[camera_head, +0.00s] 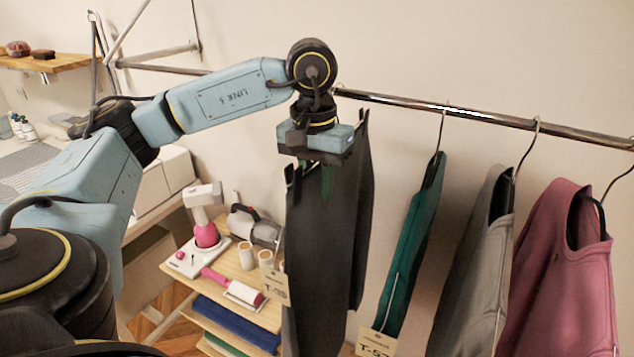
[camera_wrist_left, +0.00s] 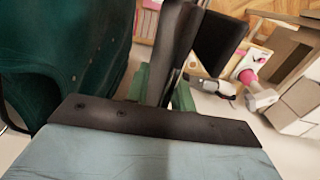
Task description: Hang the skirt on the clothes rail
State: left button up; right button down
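A dark grey skirt (camera_head: 311,260) with a paper tag hangs below the left end of the rail (camera_head: 450,110). My left gripper (camera_head: 311,178) points down at its top edge in the head view. The green fingers are apart, with dark grey material between them in the wrist view (camera_wrist_left: 160,85). Whether they press on it is unclear. The skirt's hanger and hook are hidden behind my gripper, so I cannot tell whether the skirt hangs from the rail. My right gripper is not in view.
A teal garment (camera_head: 412,245), a grey one (camera_head: 473,265) and a pink one (camera_head: 560,275) hang on hooks to the right. The teal one is close in the wrist view (camera_wrist_left: 70,50). A wooden shelf unit (camera_head: 215,268) with tools stands at lower left.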

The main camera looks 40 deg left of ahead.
pick_arm(q)
jog(key=shift+o, duration=1.2)
notch_tip(320, 180, up, 6)
jog(key=shift+a+r, duration=0.1)
jog(key=shift+r, duration=0.1)
notch_tip(320, 180, up, 7)
jog(key=p, duration=0.3)
jog(key=shift+s+a+p, duration=0.15)
jog(key=shift+p, duration=0.15)
